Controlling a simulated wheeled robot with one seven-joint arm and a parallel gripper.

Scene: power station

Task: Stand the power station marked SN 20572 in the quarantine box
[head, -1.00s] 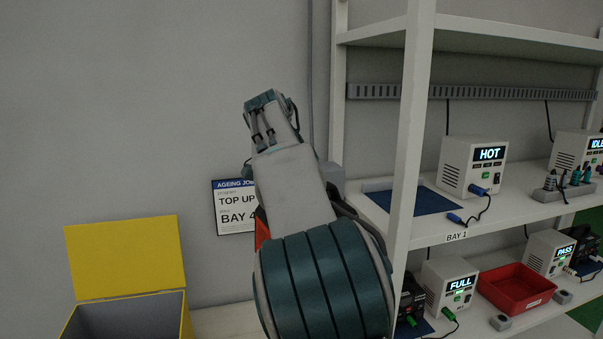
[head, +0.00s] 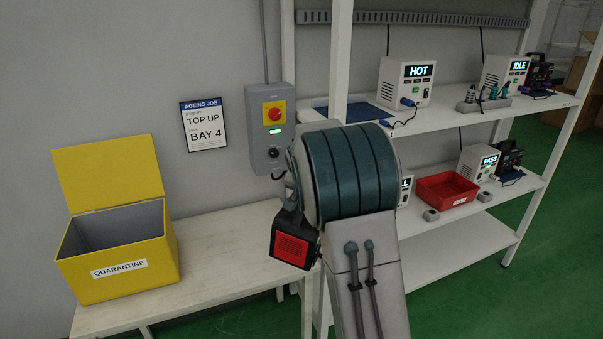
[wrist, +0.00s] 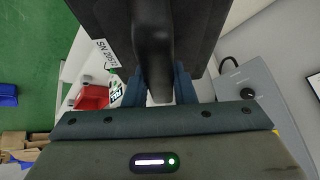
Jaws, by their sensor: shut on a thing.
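My gripper (wrist: 160,88) is shut on the handle of a black power station (wrist: 205,25). Its white label (wrist: 105,53) reads SN 20572, seen at a slant in the wrist view. In the head view my arm hides the jaws; a dark box with a red face (head: 291,247), seemingly this station, hangs beside the arm above the bench's right end. The yellow quarantine box (head: 160,255) stands on the bench to the left, well apart from the station. Its lid (head: 107,172) is raised at the back, and the visible inside looks empty.
The pale bench (head: 225,265) is clear right of the box. A grey wall unit (head: 262,150) with a red-and-yellow switch is behind my arm. The white shelf rack (head: 455,235) at right holds chargers, a red tray (head: 440,188) and other dark stations.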

